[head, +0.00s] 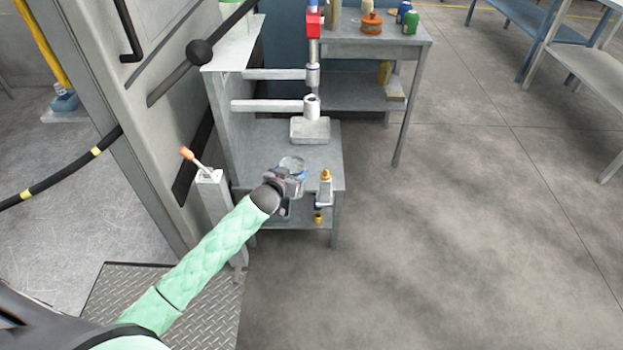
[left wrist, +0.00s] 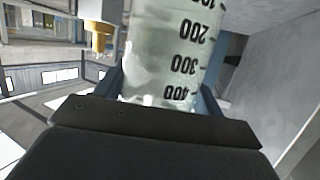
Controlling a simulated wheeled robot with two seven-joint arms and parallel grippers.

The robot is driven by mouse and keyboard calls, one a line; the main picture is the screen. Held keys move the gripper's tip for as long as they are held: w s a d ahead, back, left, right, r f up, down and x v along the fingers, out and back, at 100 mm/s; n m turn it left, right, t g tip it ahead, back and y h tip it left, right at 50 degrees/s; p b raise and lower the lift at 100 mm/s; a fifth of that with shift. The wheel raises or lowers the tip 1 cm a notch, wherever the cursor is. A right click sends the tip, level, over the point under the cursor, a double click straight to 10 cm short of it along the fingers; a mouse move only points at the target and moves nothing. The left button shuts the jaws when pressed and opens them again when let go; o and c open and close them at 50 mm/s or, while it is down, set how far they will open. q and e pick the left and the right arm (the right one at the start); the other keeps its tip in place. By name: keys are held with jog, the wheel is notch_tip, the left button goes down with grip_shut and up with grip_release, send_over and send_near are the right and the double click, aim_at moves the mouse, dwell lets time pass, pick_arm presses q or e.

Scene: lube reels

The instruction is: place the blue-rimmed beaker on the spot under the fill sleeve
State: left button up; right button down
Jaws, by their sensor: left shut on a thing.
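The clear beaker (head: 292,163) is in my left gripper (head: 287,177), over the front part of the small grey bench. In the left wrist view the beaker (left wrist: 165,60) fills the middle, with black marks from 200 to 400, between the two fingers. I cannot make out its blue rim clearly. What looks like the fill sleeve (head: 312,106) is a grey tube on a horizontal arm, behind the beaker. Below it is a grey block (head: 310,130) on the bench top. I cannot make out a marked spot. My right gripper is not in view.
A brass-topped valve (head: 325,185) stands at the bench's front right corner, close to my gripper. An orange-tipped lever (head: 188,155) stands at the left. A second table (head: 380,47) behind holds several containers. The small bench top (head: 262,150) has bare room behind the beaker.

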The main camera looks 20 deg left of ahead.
pick_arm(q)
jog(key=f, duration=0.1)
jog(key=w+a+f+b, duration=0.1)
jog(key=f, duration=0.1)
jog(key=shift+w+a+f, duration=0.2)
jog(key=shift+w, duration=0.15)
jog(key=r+x, duration=0.2)
jog(key=x, duration=1.6)
jog(key=shift+w, duration=0.4)
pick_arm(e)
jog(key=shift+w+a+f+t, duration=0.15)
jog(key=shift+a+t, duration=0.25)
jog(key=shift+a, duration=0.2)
pick_arm(q)
jog(key=shift+f, duration=0.15)
jog(key=o, duration=1.1)
